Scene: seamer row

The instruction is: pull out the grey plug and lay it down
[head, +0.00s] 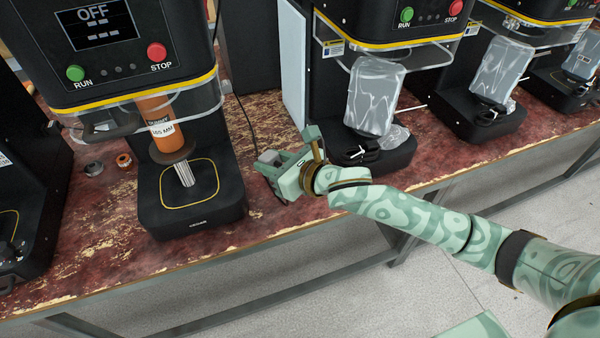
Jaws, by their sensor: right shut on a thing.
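My right gripper (274,168) reaches in from the right, low over the red worktop between two seamer machines. It is shut on the grey plug (268,156), which shows only as a small grey piece at the jaws. A thin black cord (246,122) runs down from behind the left machine to this spot. The jaws hide most of the plug, and I cannot tell whether it is still in a socket. My left gripper is not in view.
The left seamer (192,200) shows OFF and holds an orange cylinder (155,116). Worn worktop (110,245) is bare along the front edge.

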